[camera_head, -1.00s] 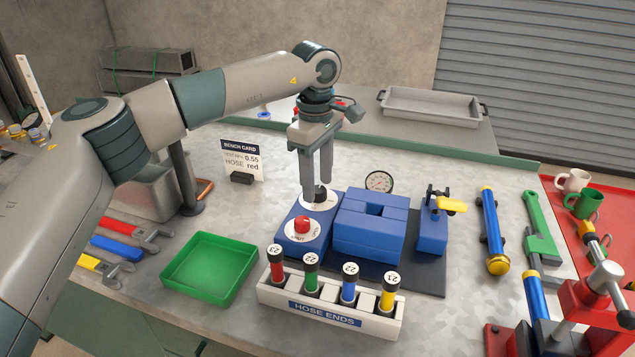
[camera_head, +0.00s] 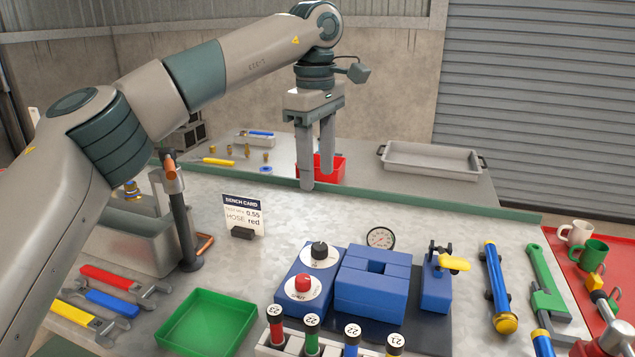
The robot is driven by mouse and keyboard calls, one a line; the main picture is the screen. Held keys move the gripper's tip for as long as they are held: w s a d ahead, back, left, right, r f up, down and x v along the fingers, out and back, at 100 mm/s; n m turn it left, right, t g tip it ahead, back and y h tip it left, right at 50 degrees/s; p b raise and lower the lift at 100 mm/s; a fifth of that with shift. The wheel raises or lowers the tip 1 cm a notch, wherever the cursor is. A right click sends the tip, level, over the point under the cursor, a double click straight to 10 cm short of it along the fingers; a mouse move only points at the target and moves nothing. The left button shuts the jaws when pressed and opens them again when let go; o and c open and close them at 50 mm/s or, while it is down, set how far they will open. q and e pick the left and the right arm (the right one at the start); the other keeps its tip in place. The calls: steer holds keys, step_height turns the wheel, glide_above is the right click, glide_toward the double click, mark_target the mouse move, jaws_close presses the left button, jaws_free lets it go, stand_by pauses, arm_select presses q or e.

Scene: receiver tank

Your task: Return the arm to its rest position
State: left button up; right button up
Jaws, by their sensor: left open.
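My left arm comes in from the left, and its gripper (camera_head: 316,184) hangs pointing down above the bench, behind the blue device. Its two fingers are apart with nothing between them. Below and in front of it is the blue receiver tank unit (camera_head: 370,290), with a black knob (camera_head: 319,250) and a red knob (camera_head: 303,283) on white dials. The gripper is clear of both knobs.
A round gauge (camera_head: 380,238) and a bench card (camera_head: 243,215) stand on the bench. A green tray (camera_head: 207,322) and wrenches (camera_head: 118,285) lie at left. A hose-end rack (camera_head: 270,351) is in front. A red bin (camera_head: 331,170) and grey tray (camera_head: 430,160) are behind.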

steer(key=shift+w, duration=0.35)
